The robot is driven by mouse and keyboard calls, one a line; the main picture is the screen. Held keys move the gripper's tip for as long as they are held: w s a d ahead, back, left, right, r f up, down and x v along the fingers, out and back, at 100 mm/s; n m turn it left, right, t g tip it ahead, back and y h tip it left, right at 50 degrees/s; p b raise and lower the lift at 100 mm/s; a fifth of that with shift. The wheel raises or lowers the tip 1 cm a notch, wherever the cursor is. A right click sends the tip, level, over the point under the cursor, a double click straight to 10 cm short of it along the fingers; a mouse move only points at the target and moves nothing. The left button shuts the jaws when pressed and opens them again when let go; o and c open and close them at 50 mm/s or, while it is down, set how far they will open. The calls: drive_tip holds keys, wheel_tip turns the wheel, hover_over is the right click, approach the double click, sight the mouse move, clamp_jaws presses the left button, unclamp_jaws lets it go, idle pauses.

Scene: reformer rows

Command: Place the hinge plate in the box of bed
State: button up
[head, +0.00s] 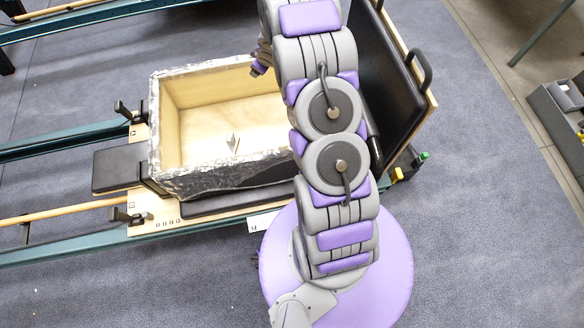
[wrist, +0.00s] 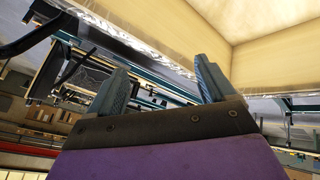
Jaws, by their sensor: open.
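My gripper (head: 258,67) is at the far rim of the box in the head view, partly hidden behind my arm. In the wrist view my gripper (wrist: 161,70) has its fingers apart with nothing between them.
A black padded board (head: 385,85) with a handle stands right of my arm. A black shoulder pad (head: 118,168) lies left of the box. Green rails run left. A grey bin (head: 560,120) is at the far right. Blue-grey floor is clear at right.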

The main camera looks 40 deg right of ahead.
drive_tip(key=s+a+r+m+g+h, duration=0.1)
drive_tip(key=s+a+r+m+g, duration=0.15)
drive_tip(key=s+r, duration=0.7)
drive_tip(key=s+a+r+m+g+h, duration=0.15)
drive_tip(key=s+a+r, duration=0.25)
drive_tip(key=s+r, duration=0.55)
drive_tip(key=s+a+r+g+y, duration=0.1)
drive_tip(key=s+a, duration=0.3)
drive_tip(key=s, duration=0.5)
drive_tip(key=s+a+r+m+g+y, duration=0.1)
drive_tip(key=s+a, duration=0.4)
drive_tip(key=s, duration=0.5)
drive_tip(key=s+a+r+g+y, duration=0.1)
drive_tip(key=s+a+r+g, duration=0.2)
drive_tip(key=s, duration=0.7)
drive_tip(key=shift+s+a+r, duration=0.25)
drive_tip(key=shift+a+r, duration=0.65)
drive_tip(key=shift+a, duration=0.3)
drive_tip(key=shift+y, duration=0.25)
